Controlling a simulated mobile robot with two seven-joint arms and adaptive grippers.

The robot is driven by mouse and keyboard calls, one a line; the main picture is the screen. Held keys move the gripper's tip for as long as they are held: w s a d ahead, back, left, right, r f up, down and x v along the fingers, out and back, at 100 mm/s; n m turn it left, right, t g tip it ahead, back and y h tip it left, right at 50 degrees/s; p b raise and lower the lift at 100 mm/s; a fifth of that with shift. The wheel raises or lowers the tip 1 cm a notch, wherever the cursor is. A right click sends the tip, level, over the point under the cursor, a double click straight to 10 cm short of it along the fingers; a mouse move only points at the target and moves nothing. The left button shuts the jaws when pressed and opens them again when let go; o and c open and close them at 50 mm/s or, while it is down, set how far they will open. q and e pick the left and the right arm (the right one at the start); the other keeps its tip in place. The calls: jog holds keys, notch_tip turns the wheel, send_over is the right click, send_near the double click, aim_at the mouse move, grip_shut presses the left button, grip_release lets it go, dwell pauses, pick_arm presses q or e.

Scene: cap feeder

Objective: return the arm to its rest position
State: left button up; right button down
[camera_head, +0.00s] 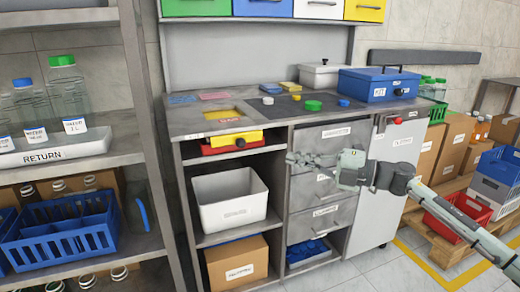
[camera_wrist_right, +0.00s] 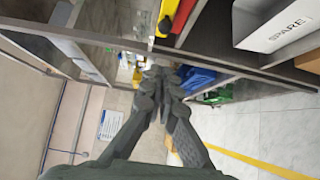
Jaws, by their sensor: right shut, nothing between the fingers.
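My right arm (camera_head: 460,222) comes in from the right in the head view and reaches across the front of the grey drawers. Its gripper (camera_head: 298,159) points left, in front of the top drawer (camera_head: 330,134) and below the counter edge. In the right wrist view the fingers (camera_wrist_right: 160,76) come together at their tips and hold nothing. My left gripper is not in view.
The counter (camera_head: 345,110) holds several coloured caps, such as a green cap (camera_head: 313,105), and a blue box (camera_head: 378,84). A white bin (camera_head: 230,198) stands on the shelf left of the drawers. A shelf rack (camera_head: 150,130) stands at left. Crates (camera_head: 470,205) stand at right.

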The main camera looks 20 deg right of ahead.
jog(key=s+d+f+m+t+h+p, duration=0.1)
jog(key=s+d+f+m+h, duration=0.15)
jog(key=f+m+h, duration=0.7)
jog(key=s+d+f+m+t+h+p, duration=0.15)
jog(key=s+f+m+h, duration=0.35)
jog(key=f+m, duration=0.75)
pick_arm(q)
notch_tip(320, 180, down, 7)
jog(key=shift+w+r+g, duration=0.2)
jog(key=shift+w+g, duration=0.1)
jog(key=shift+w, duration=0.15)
pick_arm(e)
jog(key=s+a+f+m+g, duration=0.2)
jog(key=s+f+g, duration=0.3)
jog(key=s+f, duration=0.3)
jog(key=s+a+f+m+g, duration=0.1)
jog(key=s+a+f+g, duration=0.4)
jog(key=s+f, duration=0.4)
jog(key=s+g, duration=0.1)
jog(key=s, duration=0.5)
jog(key=shift+s+f+m, duration=0.2)
jog(key=shift+s+m, duration=0.15)
jog(key=shift+m, duration=0.05)
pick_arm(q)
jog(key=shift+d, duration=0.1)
pick_arm(e)
jog(key=shift+g, duration=0.25)
